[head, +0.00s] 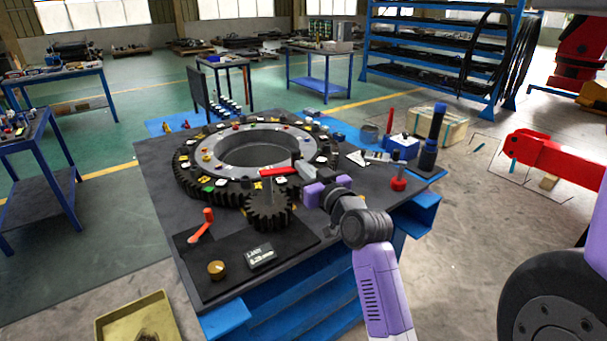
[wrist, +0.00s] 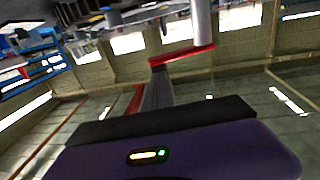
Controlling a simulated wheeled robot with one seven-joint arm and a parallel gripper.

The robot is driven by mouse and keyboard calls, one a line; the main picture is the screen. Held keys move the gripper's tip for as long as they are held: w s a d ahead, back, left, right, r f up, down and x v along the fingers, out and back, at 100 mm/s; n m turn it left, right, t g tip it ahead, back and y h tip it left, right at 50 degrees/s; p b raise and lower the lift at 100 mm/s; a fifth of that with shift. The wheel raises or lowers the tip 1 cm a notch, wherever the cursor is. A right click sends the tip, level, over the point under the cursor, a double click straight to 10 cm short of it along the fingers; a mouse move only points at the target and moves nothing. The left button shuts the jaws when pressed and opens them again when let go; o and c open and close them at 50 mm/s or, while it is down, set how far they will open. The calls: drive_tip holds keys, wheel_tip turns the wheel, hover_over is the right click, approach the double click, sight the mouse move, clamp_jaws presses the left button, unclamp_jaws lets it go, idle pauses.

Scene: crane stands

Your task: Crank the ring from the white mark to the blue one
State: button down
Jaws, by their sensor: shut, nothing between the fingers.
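The ring (head: 215,140) is a large toothed ring with a grey inner band, flat on the dark table. Small coloured tags dot it; which are the white and blue marks is too small to tell. A dark pinion (head: 268,207) stands at its front edge. My gripper (head: 303,167) is shut and empty at the crank arm's right end.
A red knob (head: 398,183), a blue-black cylinder (head: 432,140) and a blue box (head: 402,147) stand to the right.

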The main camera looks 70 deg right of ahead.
drive_tip(key=shift+d+f+y+b, duration=0.15)
drive_tip(key=shift+y+b, duration=0.15)
drive_tip(key=shift+b, duration=0.15)
drive_tip(key=shift+w+d+n+t+y+b, duration=0.35)
drive_tip(key=shift+d+n+y+b, duration=0.25)
drive_tip(key=shift+b, duration=0.45)
drive_tip(key=shift+w+d+n+t+y+b, duration=0.25)
drive_tip(key=shift+w+d+t+y+b, duration=0.15)
drive_tip(key=shift+d+b, duration=0.5)
drive_tip(key=shift+w+d+n+t+y+b, duration=0.35)
drive_tip(key=shift+d+n+y+b, duration=0.15)
drive_tip(key=shift+b, duration=0.7)
drive_tip(key=shift+s, duration=0.1)
